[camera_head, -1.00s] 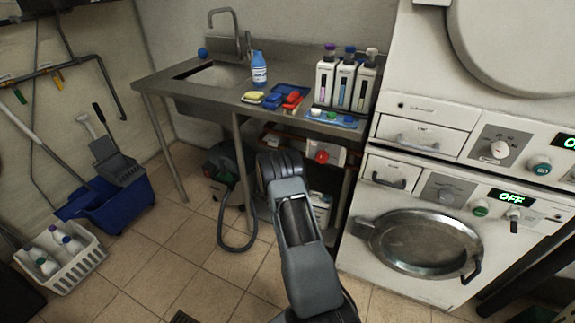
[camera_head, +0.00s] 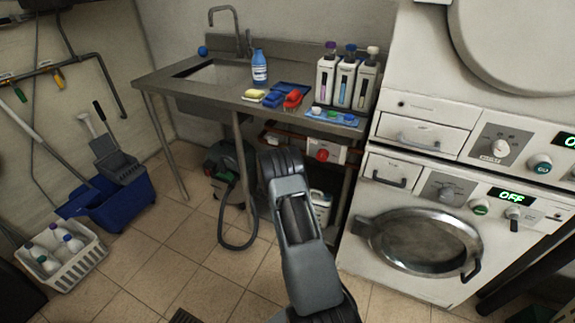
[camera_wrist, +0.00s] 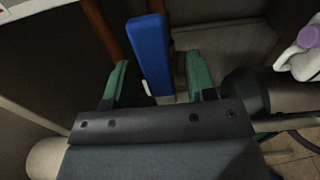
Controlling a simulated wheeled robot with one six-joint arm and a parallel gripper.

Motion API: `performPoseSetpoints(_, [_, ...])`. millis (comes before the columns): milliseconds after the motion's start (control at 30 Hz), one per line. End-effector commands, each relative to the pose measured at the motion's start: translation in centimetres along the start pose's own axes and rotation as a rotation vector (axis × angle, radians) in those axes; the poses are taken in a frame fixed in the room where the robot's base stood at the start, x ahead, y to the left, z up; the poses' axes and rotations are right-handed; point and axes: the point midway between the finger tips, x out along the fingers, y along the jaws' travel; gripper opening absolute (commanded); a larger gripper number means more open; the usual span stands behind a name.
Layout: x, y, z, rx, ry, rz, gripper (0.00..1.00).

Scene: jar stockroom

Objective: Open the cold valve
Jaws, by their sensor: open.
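A flat blue lever (camera_wrist: 150,55), which looks like the cold valve's handle, stands near the middle of the wrist view. My gripper (camera_wrist: 160,80) is open, with one green finger on each side of the lever's lower end. A gap shows on both sides, a wider one on the left; I cannot tell whether the fingers are level with it in depth. In the head view my arm reaches under the steel sink table, and the fingers and the blue lever are hidden there.
A red round knob (camera_head: 322,155) on a pale box and orange pipes are under the sink table (camera_head: 200,88). A black and green vacuum (camera_head: 222,172) stands to the left, a washing machine (camera_head: 350,255) to the right. In the wrist view, brownish pipes stand behind the lever.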

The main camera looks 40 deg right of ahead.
Motion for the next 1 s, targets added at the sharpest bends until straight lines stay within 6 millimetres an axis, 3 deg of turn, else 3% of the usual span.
performPoseSetpoints(167, [-1.2,0.1,-0.1,0.0,0.001,0.0,0.51])
performPoseSetpoints(700, [-11.3,0.1,0.0,-0.002,0.002,0.0,0.51])
performPoseSetpoints(1000, [-13.6,0.0,0.1,-0.001,-0.001,0.0,0.51])
